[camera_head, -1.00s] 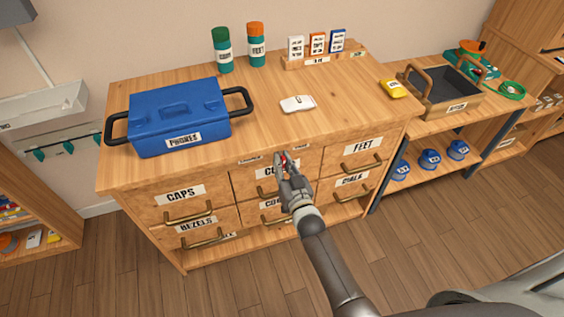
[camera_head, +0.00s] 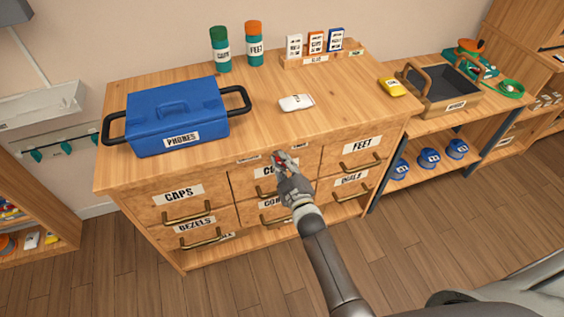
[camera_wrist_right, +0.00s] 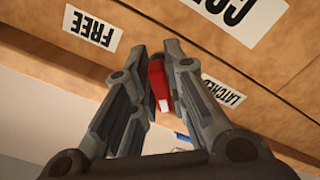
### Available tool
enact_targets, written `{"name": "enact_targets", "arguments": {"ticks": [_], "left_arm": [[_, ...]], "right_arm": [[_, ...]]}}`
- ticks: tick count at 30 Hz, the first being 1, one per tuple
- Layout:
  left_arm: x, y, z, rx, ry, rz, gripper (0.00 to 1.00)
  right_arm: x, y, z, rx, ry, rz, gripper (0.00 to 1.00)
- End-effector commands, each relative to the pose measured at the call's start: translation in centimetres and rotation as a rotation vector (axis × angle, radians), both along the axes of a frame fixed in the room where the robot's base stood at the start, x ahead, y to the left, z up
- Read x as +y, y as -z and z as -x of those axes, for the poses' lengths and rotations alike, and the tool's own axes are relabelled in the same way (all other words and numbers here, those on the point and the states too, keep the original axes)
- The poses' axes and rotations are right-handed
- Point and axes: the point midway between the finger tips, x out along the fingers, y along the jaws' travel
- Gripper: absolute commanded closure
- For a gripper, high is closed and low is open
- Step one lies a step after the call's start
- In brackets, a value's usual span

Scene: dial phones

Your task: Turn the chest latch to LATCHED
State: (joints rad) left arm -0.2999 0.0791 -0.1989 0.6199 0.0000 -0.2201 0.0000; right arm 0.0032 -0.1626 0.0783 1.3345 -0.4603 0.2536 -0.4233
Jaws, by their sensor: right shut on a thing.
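The chest latch is a small red lever with a white mark (camera_wrist_right: 157,82) on the drawer chest's front, and a bit of its red also shows in the head view (camera_head: 278,157). My right gripper (camera_head: 284,160) is shut on the latch, with one finger on each side of it in the wrist view (camera_wrist_right: 160,75). In the wrist view the FREE label (camera_wrist_right: 90,30) is left of the latch. The LATCHED label (camera_wrist_right: 223,91) is at right, partly hidden by a finger. The latch's exact angle is hard to tell. My left gripper is not in view.
The wooden chest (camera_head: 225,168) has several labelled drawers with brass handles below the latch. On its top are a blue PHONES case (camera_head: 175,115), a white item (camera_head: 296,103), two canisters and small boxes. A side table (camera_head: 430,115) stands at right.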

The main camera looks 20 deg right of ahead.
Motion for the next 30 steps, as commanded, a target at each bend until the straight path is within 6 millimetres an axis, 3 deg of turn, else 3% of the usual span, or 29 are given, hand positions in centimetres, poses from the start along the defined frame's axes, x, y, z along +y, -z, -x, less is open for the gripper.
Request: {"name": "enact_targets", "arguments": {"ticks": [23,24,30], "left_arm": [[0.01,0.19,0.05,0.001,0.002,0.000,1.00],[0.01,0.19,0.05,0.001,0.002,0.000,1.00],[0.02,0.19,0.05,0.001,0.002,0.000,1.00]], "right_arm": [[-0.03,0.16,0.08,0.001,0.000,0.094,1.00],[-0.03,0.16,0.08,0.001,0.000,0.094,0.81],[-0.03,0.08,0.05,0.000,0.000,0.093,0.80]]}}
